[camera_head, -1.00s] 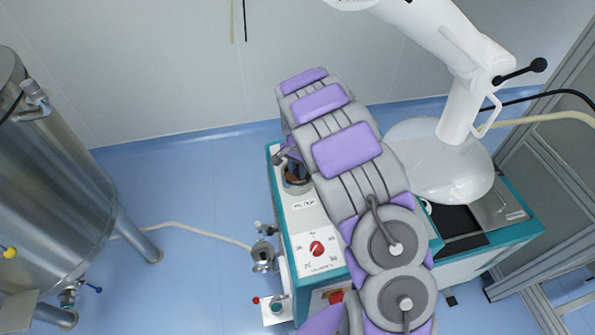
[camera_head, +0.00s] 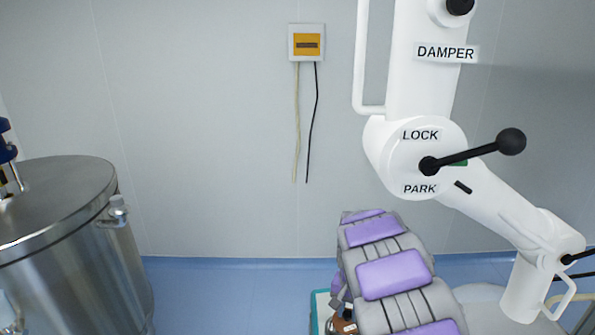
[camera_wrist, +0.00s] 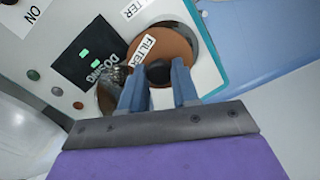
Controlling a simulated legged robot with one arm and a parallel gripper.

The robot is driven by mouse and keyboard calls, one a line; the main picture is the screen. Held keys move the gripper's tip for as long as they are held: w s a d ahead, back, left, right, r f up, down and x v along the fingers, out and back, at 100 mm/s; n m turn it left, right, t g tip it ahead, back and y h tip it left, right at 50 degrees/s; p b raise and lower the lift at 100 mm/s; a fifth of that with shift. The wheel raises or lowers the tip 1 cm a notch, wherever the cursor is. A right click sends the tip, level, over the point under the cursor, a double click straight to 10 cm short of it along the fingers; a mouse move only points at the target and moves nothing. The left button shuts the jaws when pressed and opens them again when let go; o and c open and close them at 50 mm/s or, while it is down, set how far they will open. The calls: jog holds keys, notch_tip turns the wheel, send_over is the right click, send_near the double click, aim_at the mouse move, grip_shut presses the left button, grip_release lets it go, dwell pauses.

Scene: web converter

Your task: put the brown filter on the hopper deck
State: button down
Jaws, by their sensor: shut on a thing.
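The brown filter (camera_wrist: 170,44) is a round brown disc with a white FILTER label and a black knob, at the top middle of the wrist view. My gripper (camera_wrist: 158,74) has its two blue fingers shut on the knob. A round metal rim shows around the disc's right side; I cannot tell whether the filter is seated in it or lifted. In the head view a small brown part of the filter (camera_head: 344,323) shows at the bottom edge, beside my arm. I cannot pick out the hopper deck in these views.
A dark DOSING panel (camera_wrist: 88,55) with green lights and a shiny round metal part (camera_wrist: 112,82) lie left of the filter. A steel tank (camera_head: 70,240) stands at left. A white jointed arm with a LOCK/PARK hub (camera_head: 415,150) hangs at right.

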aim_at(349, 330)
jog(key=s+n, duration=0.1)
jog(key=n, duration=0.1)
jog(key=s+r+n, duration=0.1)
jog(key=s+n, duration=0.1)
jog(key=n, duration=0.1)
jog(key=shift+s+a, duration=0.1)
jog(key=shift+s, duration=0.1)
dwell(0.3)
dwell(0.4)
